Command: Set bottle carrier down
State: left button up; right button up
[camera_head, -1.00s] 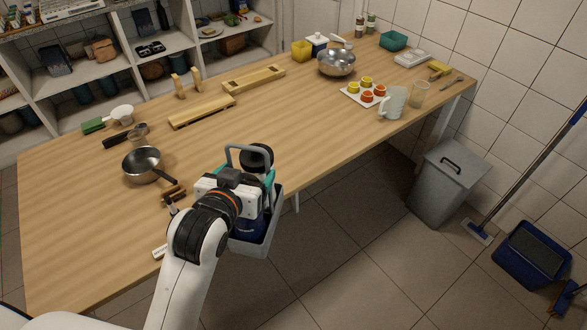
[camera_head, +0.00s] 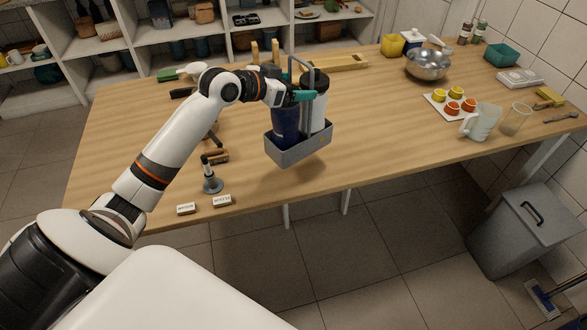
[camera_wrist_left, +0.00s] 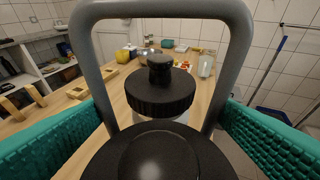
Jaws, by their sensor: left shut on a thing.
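The grey bottle carrier (camera_head: 300,150) hangs over the front part of the wooden table (camera_head: 235,155) in the head view. It holds a dark blue bottle (camera_head: 286,125) and a paler bottle with a black lid (camera_head: 317,88). The left wrist view shows the handle arch (camera_wrist_left: 165,8) between the teal fingers, with two black lids below. The carrier looks roughly level; any gap under it is hard to judge. My right gripper is not in view.
Left of the carrier stand a small grey-based tool (camera_head: 212,184), a brown wooden item (camera_head: 216,156) and white labelled blocks (camera_head: 222,201). A metal bowl (camera_head: 427,64), cup tray (camera_head: 440,112) and jug (camera_head: 482,122) stand right. The table between carrier and tray is clear.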

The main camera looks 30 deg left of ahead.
pick_arm(q)
jog(key=shift+w+a+r, duration=0.2)
jog(key=shift+a+r, duration=0.45)
jog(key=shift+a, duration=0.25)
notch_tip(320, 180, down, 4)
jog(key=shift+a, duration=0.1)
jog(key=shift+w+f+p, duration=0.1)
jog(key=shift+f+p, duration=0.25)
jog(key=shift+f, duration=2.3)
jog(key=o, duration=1.3)
jog(key=shift+f, duration=0.2)
jog(key=shift+o, duration=0.3)
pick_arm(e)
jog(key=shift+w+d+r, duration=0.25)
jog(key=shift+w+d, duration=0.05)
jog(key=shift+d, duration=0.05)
